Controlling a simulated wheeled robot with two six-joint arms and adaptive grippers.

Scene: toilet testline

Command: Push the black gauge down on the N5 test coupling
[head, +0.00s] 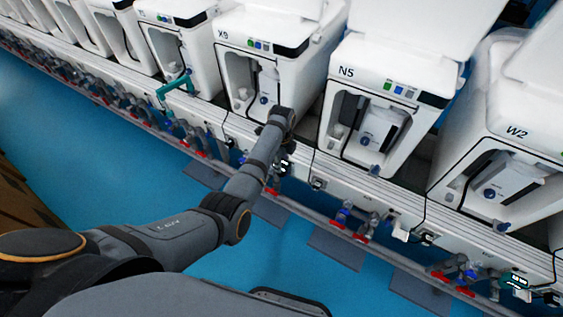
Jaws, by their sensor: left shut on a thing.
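The N5 unit (372,105) is a white toilet test unit right of centre, with an open front and a dark panel. My left arm reaches from the lower left to the rail between X9 and N5. My left gripper (281,160) points down there, partly hidden by my own wrist. It is shut on a small black gauge (285,167) with a pale display, close to the rail. I cannot tell whether the gauge touches a coupling. Blue and red valve fittings (350,216) sit on the pipe below N5. Which fitting is the N5 coupling is unclear. My right gripper is not in view.
Unit X9 (262,60) stands left of N5 and unit W2 (505,165) right. A white rail (340,188) with pipes and several red-handled valves runs along the front. Another gauge with a lit display (516,281) is at the lower right. The blue floor (130,150) is clear.

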